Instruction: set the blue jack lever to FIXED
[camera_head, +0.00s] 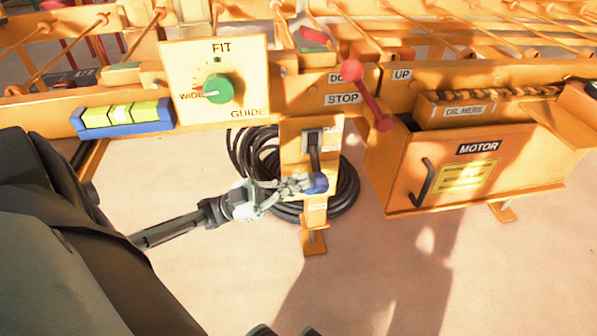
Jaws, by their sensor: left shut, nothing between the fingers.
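The blue jack lever (317,184) is on the orange jack post (292,143) under the machine's front rail. Its dark arm hangs down from a grey pivot block, with the blue knob at the lower end. A small label beside the pivot is partly hidden, and another label (317,207) sits just below the knob; I cannot read either one. My left gripper (308,184) reaches in from the left, shut and empty. Its fingertips are at the left side of the blue knob, touching it or very close. My right gripper is not in view.
A black hose coil (346,190) lies behind the post. Above are the green FIT guide knob (219,89), a blue spirit level (124,118) and a red-knobbed lever (367,96). The orange motor box (400,185) stands to the right. The floor in front is clear.

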